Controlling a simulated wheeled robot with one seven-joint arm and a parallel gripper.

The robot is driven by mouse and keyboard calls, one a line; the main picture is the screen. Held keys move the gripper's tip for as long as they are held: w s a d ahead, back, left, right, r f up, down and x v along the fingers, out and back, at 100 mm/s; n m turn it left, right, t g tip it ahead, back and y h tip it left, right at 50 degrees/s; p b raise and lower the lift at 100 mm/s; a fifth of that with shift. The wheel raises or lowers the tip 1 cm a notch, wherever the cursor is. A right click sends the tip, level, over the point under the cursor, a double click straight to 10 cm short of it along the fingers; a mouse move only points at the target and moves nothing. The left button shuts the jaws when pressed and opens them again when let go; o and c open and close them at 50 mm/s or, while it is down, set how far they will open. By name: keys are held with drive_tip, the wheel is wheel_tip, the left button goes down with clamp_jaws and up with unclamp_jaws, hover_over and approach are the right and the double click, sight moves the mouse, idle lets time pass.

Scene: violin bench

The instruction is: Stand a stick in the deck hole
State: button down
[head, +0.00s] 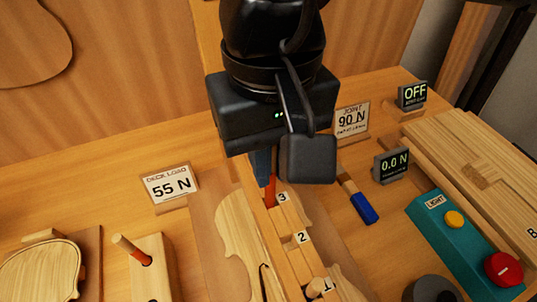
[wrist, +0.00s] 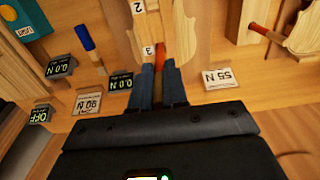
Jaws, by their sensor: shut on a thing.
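My gripper (head: 263,180) points down at the far end of a numbered wooden rack (head: 300,262), beside label 3. Its blue-grey fingers are shut on a stick with an orange-red part (head: 270,190); this part shows between the fingertips in the wrist view (wrist: 159,52). Whether the stick is clear of the rack cannot be told. A second stick (head: 127,245), pale with an orange-red lower part, leans in a hole in a wooden block (head: 152,285) at the left. A pale violin body (head: 238,235) lies under the rack. I cannot make out the deck hole.
A "55 N" deck load sign (head: 171,187) stands left of the gripper, a "90 N" joint sign (head: 351,121) right of it. A blue-ended tool (head: 362,208), a 0.0 N display (head: 392,165) and a teal button box (head: 463,240) are on the right.

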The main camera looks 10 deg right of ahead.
wheel_tip(320, 180, down, 4)
drive_tip(key=shift+f+p, duration=0.1)
drive_tip(key=shift+p, duration=0.25)
drive_tip(key=shift+f+b, duration=0.65)
drive_tip(key=shift+b, duration=0.55)
drive_tip(key=c, duration=1.1)
unclamp_jaws()
drive_tip(key=shift+c, duration=0.2)
drive_tip(key=shift+r, duration=0.1)
